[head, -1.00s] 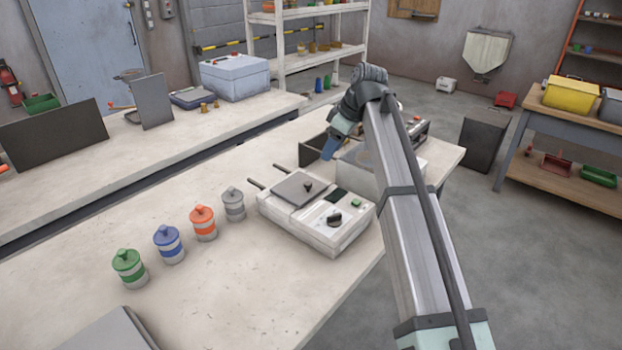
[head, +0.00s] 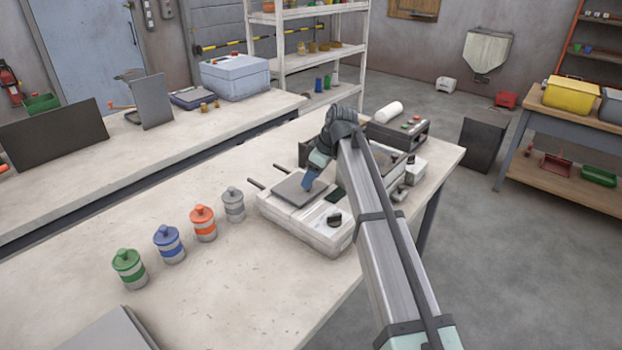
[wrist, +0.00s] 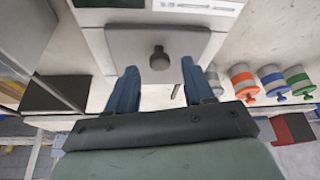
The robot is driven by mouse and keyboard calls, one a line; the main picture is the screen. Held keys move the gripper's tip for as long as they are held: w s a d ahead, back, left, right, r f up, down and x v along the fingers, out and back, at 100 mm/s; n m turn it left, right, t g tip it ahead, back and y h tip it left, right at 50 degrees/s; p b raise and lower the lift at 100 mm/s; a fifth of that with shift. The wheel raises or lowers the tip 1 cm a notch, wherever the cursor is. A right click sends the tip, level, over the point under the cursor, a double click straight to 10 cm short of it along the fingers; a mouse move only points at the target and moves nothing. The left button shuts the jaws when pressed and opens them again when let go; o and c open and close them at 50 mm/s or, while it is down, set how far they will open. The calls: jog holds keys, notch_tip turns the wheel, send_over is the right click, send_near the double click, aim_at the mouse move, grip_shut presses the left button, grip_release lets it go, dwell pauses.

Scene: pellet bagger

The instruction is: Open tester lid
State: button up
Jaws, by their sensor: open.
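The tester (head: 300,215) is a white box on the bench with a flat grey lid (head: 291,192) on top. The lid lies shut. My gripper (head: 309,184) is just over the lid in the head view, and its blue fingers hide the lid's knob there. In the wrist view the dark round knob (wrist: 158,58) stands on the grey lid (wrist: 128,42). My two blue fingers (wrist: 160,80) are spread apart and empty, with the knob lined up between them, a little beyond the tips. I cannot tell the exact height of the tips above the lid.
Grey, orange (head: 203,224), blue and green lidded jars stand in a row left of the tester. Two dark rods (head: 256,184) stick out from its back left side. A dark grey device with buttons (head: 398,132) and a white roll lie behind.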

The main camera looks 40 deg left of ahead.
jog(key=shift+s+a+f, duration=0.1)
jog(key=shift+a+f, duration=0.15)
jog(key=shift+f, duration=0.4)
grip_shut()
dwell(0.4)
